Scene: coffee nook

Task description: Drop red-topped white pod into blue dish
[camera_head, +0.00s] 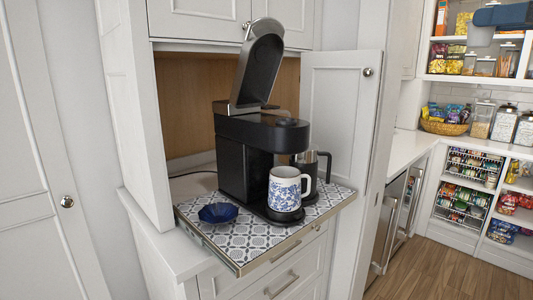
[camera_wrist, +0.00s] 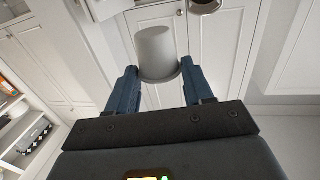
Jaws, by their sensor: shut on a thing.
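The blue dish (camera_head: 219,213), dark and faceted, sits on the patterned pull-out tray at its front left. It looks empty. In the wrist view, my gripper (camera_wrist: 158,72) is shut on a pale grey-white tapered pod (camera_wrist: 154,45), with a dark blue finger on each side of it. The pod's red top does not show from this angle. In the head view, a blue part of mine (camera_head: 504,14) with a pale grey piece below it shows at the top right, far from the dish; I cannot tell whether that piece is the pod.
A black coffee maker (camera_head: 254,155) with its lid raised stands on the patterned tray (camera_head: 262,240). A blue-and-white mug (camera_head: 285,188) stands at its front, with a carafe behind it. An open cabinet door (camera_head: 340,120) stands right of the machine. Pantry shelves fill the right.

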